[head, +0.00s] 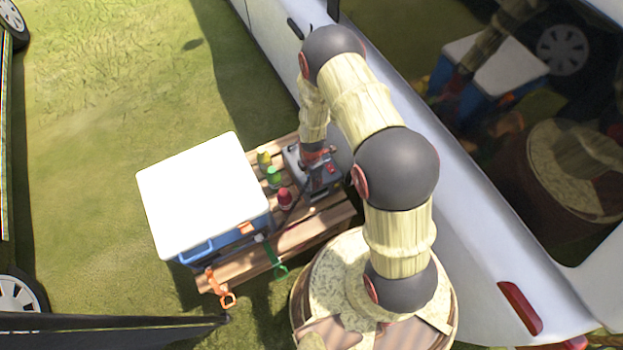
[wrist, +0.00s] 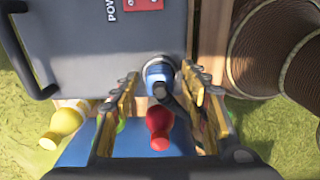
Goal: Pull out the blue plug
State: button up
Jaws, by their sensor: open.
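The blue plug (wrist: 158,75) sits at the edge of a grey power box (wrist: 110,50) in the wrist view, with a dark cable (wrist: 172,103) running from it toward me. My gripper (wrist: 160,72) is open, with one finger on each side of the plug. I cannot tell whether either finger touches it. In the head view my gripper (head: 319,158) is over the grey power box (head: 327,184), and I cannot make out the plug there.
Yellow (head: 264,161), green (head: 274,178) and red (head: 285,198) bottles stand between the box and a white-lidded blue cooler (head: 200,190). All are on a slatted wooden stand (head: 310,226). Orange (head: 222,291) and green (head: 274,258) straps hang in front. A white car (head: 470,220) is close on the right.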

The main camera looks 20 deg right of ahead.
jog(key=shift+c, duration=0.9)
grip_shut()
jog(key=shift+r, duration=0.15)
jog(key=shift+r+p, duration=2)
jog(key=shift+r, duration=0.9)
